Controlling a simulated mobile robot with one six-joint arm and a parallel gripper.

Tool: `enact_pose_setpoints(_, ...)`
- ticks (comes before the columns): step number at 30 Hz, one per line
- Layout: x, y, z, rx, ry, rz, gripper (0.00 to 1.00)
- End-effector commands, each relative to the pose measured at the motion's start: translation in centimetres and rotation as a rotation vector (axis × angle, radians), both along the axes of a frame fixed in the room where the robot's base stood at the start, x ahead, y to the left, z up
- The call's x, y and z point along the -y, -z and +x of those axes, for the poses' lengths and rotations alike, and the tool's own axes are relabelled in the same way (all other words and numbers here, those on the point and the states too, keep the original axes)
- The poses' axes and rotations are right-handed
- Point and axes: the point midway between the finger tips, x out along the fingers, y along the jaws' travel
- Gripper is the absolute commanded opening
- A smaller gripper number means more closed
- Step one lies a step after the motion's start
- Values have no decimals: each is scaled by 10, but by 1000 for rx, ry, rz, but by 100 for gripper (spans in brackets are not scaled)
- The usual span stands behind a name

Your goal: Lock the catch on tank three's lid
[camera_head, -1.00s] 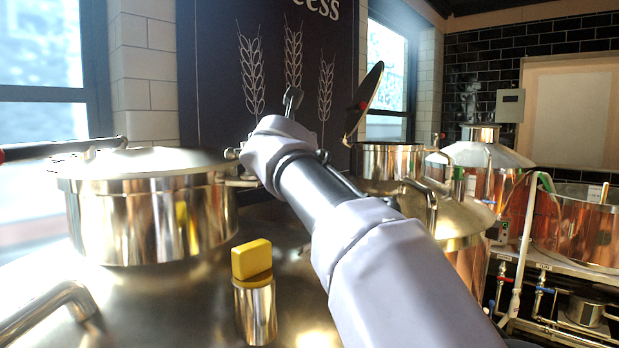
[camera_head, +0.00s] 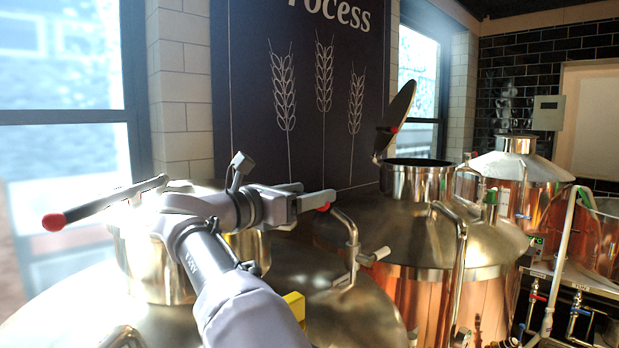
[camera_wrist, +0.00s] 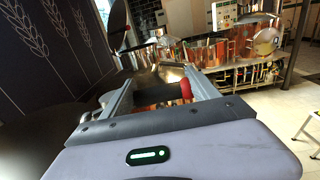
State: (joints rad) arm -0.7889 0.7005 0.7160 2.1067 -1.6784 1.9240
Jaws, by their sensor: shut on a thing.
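The near tank's lidded neck (camera_head: 140,262) stands at left, its lid (camera_head: 205,186) down and partly hidden by my arm. A dark lever with a red end (camera_head: 53,222) reaches left from it. My gripper (camera_head: 318,200) is to the right of this lid, pointing right, and is shut on a red-ended piece, probably the catch's handle. The red end (camera_wrist: 187,88) shows at the right finger in the wrist view. The rest of the catch is hidden behind my gripper and wrist. No tank number is readable.
A second tank (camera_head: 410,180) behind to the right has its lid (camera_head: 398,110) tilted up. A bent steel pipe (camera_head: 350,235) stands close below my gripper. A yellow knob (camera_head: 295,303) is near my forearm. Copper tanks (camera_head: 515,185) and hoses fill the right.

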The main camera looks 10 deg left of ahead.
Motion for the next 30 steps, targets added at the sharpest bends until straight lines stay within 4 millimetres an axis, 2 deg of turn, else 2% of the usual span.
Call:
enact_pose_setpoints(19,-2,5,-2,-7,42,-3,0)
enact_pose_setpoints(20,-2,5,-2,-7,42,-4,76)
enact_pose_setpoints(22,-2,4,-2,-6,42,-3,89)
enact_pose_setpoints(23,-2,4,-2,-5,42,-4,92)
enact_pose_setpoints(30,-2,2,-3,-2,42,-2,92)
